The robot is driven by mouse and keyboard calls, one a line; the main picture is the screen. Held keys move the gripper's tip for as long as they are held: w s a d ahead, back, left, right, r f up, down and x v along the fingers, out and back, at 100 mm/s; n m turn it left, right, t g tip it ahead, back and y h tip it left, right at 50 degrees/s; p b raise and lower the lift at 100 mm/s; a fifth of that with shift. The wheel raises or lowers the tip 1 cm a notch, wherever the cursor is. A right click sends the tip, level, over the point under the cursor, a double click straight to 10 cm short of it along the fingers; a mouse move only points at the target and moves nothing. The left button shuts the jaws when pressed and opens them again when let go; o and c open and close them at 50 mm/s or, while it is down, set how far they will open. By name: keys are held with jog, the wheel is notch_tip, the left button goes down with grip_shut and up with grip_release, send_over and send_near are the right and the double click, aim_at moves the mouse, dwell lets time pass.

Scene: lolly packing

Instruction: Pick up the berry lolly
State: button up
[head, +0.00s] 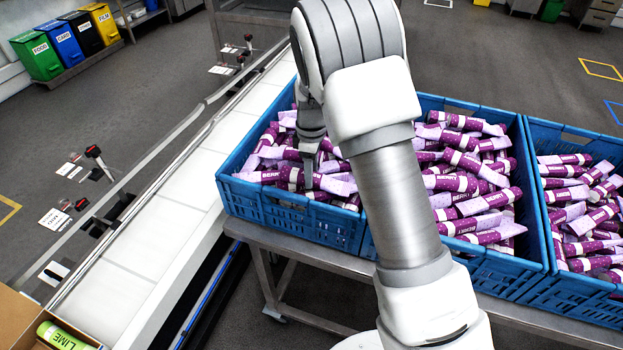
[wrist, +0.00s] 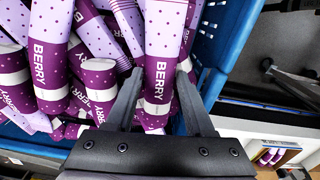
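Many berry lollies, purple and lilac tubes printed BERRY, lie heaped in the left blue crate (head: 286,212). My gripper (head: 309,178) reaches down into that crate near its front side. In the wrist view, my gripper (wrist: 160,76) is open, its two dark fingers spread on either side of one berry lolly (wrist: 164,45). The right finger looks very near or against that lolly; a small gap shows at the left finger. I cannot tell how deep the fingertips reach. Other lollies lie close on the left, one (wrist: 100,80) near the left finger.
Two more blue crates of berry lollies stand to the right, the middle one (head: 530,250) partly behind my arm. A white conveyor (head: 165,210) runs along the left. A cardboard box (head: 15,318) with a green LIME lolly (head: 62,336) is at the bottom left. The crate wall is close right of my gripper.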

grip_shut()
jog(key=shift+r, duration=0.15)
